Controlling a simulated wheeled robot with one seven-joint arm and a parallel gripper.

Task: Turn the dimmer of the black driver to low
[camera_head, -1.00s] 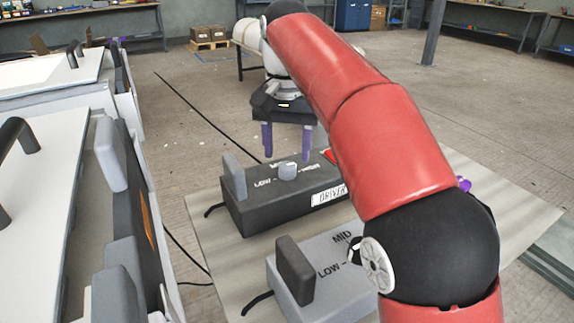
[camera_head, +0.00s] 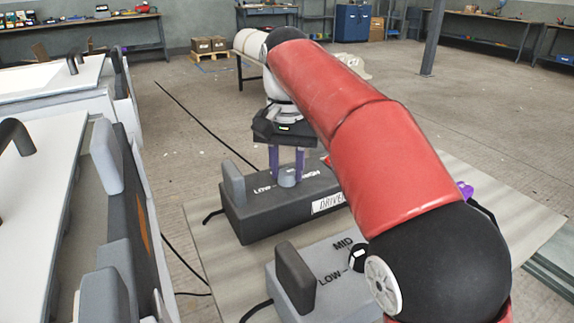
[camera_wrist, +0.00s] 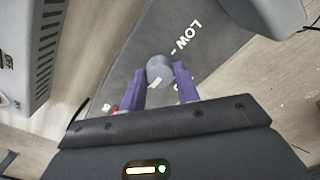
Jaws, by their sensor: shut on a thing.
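The black driver (camera_head: 262,219) is a dark box on the mat, with a grey upright lever (camera_head: 233,183) at its left end and LOW and HIGH marks on top. Its dimmer is a grey round knob (camera_head: 287,178). My gripper (camera_head: 288,172) points down at the knob, its purple fingers on either side of it. In the wrist view the knob (camera_wrist: 159,68) sits between the fingertips of my gripper (camera_wrist: 160,80), which is shut on it. A white pointer mark shows on the knob, and LOW is printed to its upper right. My arm hides the driver's right end.
A grey driver (camera_head: 320,279) with a dark lever (camera_head: 295,277) stands in front, partly hidden by my arm. White machines (camera_head: 50,180) with grey handles line the left. Black cables run over the mat (camera_head: 225,285) and floor.

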